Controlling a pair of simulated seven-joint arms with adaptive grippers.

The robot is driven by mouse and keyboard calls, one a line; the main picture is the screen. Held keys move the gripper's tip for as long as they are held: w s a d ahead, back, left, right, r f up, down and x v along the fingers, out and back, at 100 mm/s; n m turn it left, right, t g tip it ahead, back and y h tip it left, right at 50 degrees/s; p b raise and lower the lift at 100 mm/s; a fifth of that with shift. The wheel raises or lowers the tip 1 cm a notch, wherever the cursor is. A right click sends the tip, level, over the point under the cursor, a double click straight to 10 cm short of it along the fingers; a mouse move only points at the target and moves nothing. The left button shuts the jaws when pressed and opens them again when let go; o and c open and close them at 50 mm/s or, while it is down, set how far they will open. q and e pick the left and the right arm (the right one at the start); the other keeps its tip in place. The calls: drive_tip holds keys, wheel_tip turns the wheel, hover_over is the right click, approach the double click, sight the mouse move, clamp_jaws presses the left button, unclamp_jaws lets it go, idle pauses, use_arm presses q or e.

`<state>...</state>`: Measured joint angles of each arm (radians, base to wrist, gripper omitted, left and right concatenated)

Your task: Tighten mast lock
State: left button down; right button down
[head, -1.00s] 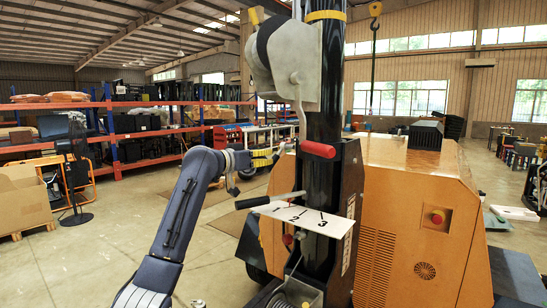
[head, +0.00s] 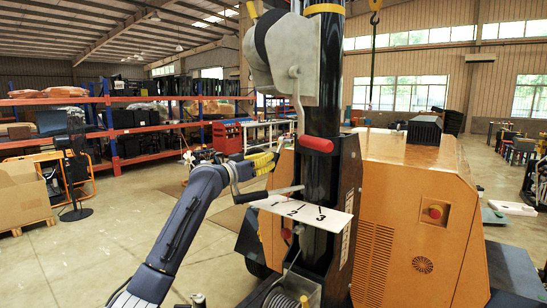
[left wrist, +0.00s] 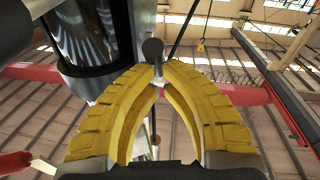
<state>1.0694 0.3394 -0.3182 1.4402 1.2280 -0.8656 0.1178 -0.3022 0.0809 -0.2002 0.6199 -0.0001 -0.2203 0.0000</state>
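The black mast (head: 323,90) stands upright on the orange machine. My left gripper (head: 276,155), with yellow ridged fingers, is at the left side of the mast, above a black-gripped lever (head: 252,198). In the left wrist view its fingertips (left wrist: 158,72) come together around a short silver stem with a dark rounded knob (left wrist: 153,50). The gripper looks shut on this knobbed handle, beside the dark mast (left wrist: 90,40). In the head view the fingers and their small size hide the handle's detail. My right gripper is not in view.
A white plate (head: 305,211) numbered 1 to 3 lies below. The orange housing (head: 410,220) fills the right. Open floor lies to the left, before shelves (head: 150,120).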

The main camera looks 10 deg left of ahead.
use_arm(q)
drive_tip(key=shift+w+d+f, duration=0.25)
drive_tip(key=shift+w+f, duration=0.45)
drive_tip(key=shift+f, duration=0.2)
drive_tip(key=shift+w+f, duration=0.1)
idle(0.4)
drive_tip(key=f+v, duration=0.1)
drive_tip(key=v, duration=1.2)
wheel_tip(320, 180, up, 15)
drive_tip(key=d+m+g, duration=0.1)
wheel_tip(320, 180, down, 6)
drive_tip(key=w+g+y, duration=0.1)
drive_tip(key=g+y, duration=0.1)
drive_tip(key=g, duration=0.2)
drive_tip(key=x, duration=1.3)
drive_tip(key=shift+w+a+f, duration=0.1)
drive_tip(key=shift+w+a, duration=0.15)
drive_tip(key=shift+w, duration=0.1)
